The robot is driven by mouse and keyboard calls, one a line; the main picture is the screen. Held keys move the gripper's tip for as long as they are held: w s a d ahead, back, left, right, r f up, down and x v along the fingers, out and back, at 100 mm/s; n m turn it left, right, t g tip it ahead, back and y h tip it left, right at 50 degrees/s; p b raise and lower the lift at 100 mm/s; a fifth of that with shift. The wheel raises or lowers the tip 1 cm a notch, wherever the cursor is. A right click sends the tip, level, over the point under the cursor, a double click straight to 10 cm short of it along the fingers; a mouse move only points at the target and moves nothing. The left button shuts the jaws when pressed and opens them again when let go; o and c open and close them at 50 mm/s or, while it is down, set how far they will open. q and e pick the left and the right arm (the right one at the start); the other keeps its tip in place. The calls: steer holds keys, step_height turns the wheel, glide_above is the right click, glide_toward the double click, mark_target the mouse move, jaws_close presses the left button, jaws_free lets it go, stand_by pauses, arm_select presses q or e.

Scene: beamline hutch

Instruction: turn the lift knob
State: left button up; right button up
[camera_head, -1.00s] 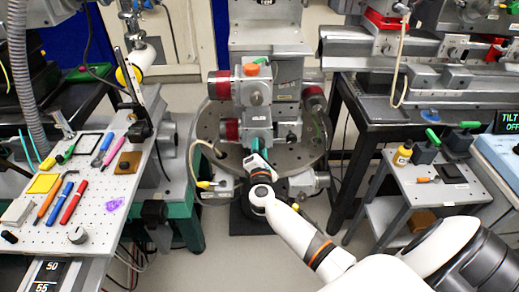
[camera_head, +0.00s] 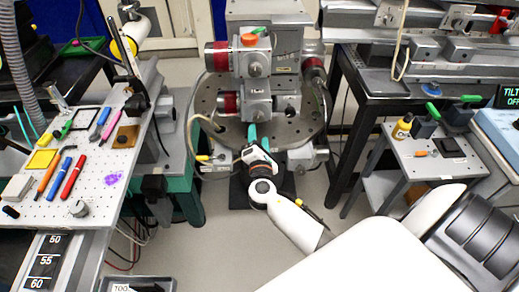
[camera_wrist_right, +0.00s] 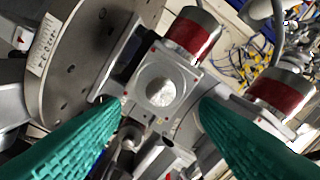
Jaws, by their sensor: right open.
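A stack of grey stage blocks with red-banded micrometers stands on a round drilled plate (camera_head: 205,105) in the middle of the head view. Its lower block (camera_head: 258,100) carries small lettering too blurred to read surely. A round grey knob (camera_wrist_right: 160,92) shows face-on in the right wrist view; I take it for the lift knob. My right gripper (camera_head: 252,131) has teal fingers, just below and in front of the lower block. In the wrist view the open fingers (camera_wrist_right: 161,104) lie either side of the knob, apparently short of it.
A pegboard table (camera_head: 95,195) with pens and tools stands at left. A cable (camera_head: 190,120) hangs beside the plate.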

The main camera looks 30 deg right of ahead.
steer(key=v, duration=0.5)
steer(key=shift+s, duration=0.1)
stand_by(0.3)
steer(key=s+a+f+m+g+y+p, duration=0.1)
steer(key=s+f+m+g+y, duration=0.2)
steer(key=f, duration=0.7)
steer(key=s+a+f+m+g+y+p, duration=0.1)
steer(key=s+f+g, duration=0.1)
steer(key=s+f, duration=0.6)
steer(key=s+a+f+m+g+y, duration=0.1)
steer(key=s+a+f+g+y, duration=0.15)
steer(key=f, duration=0.85)
steer(key=s+a+f+m+g+y+p, duration=0.1)
steer(key=s+f+m+g, duration=0.2)
steer(key=s, duration=1.1)
steer(key=s+a+f+m+g+y+p, duration=0.1)
steer(key=s+f+m+g, duration=0.3)
steer(key=s+f+m, duration=0.4)
steer(key=s+f, duration=0.2)
steer(key=s, duration=0.4)
steer(key=shift+a+y+p, duration=0.2)
steer(key=shift+y+p, duration=0.15)
steer(key=shift+p, duration=0.05)
